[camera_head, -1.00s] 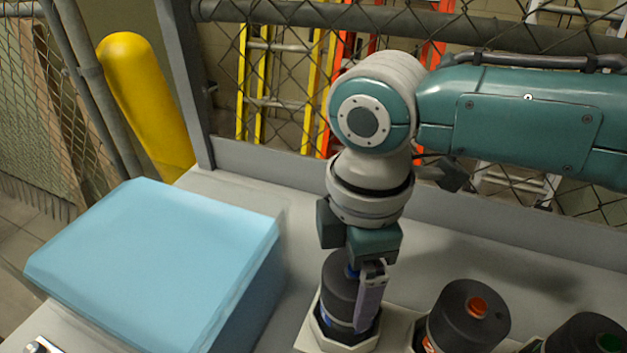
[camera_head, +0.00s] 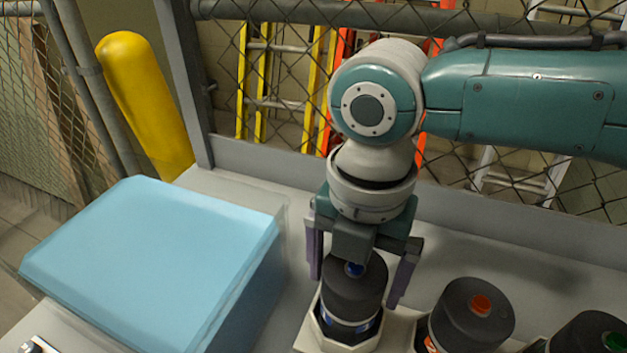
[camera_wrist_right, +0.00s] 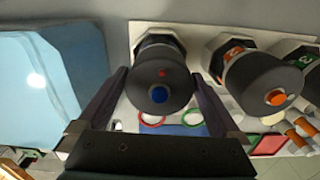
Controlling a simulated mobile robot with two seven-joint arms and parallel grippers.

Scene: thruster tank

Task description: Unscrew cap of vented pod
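A dark cylindrical pod with a blue centre button (camera_head: 354,294) stands upright in a pale octagonal socket on the bench. In the right wrist view, its dark top also shows a small red dot (camera_wrist_right: 163,84). My right gripper (camera_head: 355,288) points down over this pod. Its fingers are spread on either side of the pod's top, with gaps in the wrist view. A similar pod with an orange button (camera_head: 470,318) stands to the right, then one with a green button (camera_head: 588,336). I cannot tell which is the vented pod. My left gripper is not in view.
A large light-blue box (camera_head: 150,265) stands close to the left of the pods. A chain-link fence (camera_head: 500,185) runs behind the bench. In the wrist view, red and green rings (camera_wrist_right: 151,119) and several orange-and-white cylinders (camera_wrist_right: 297,130) lie near the pods.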

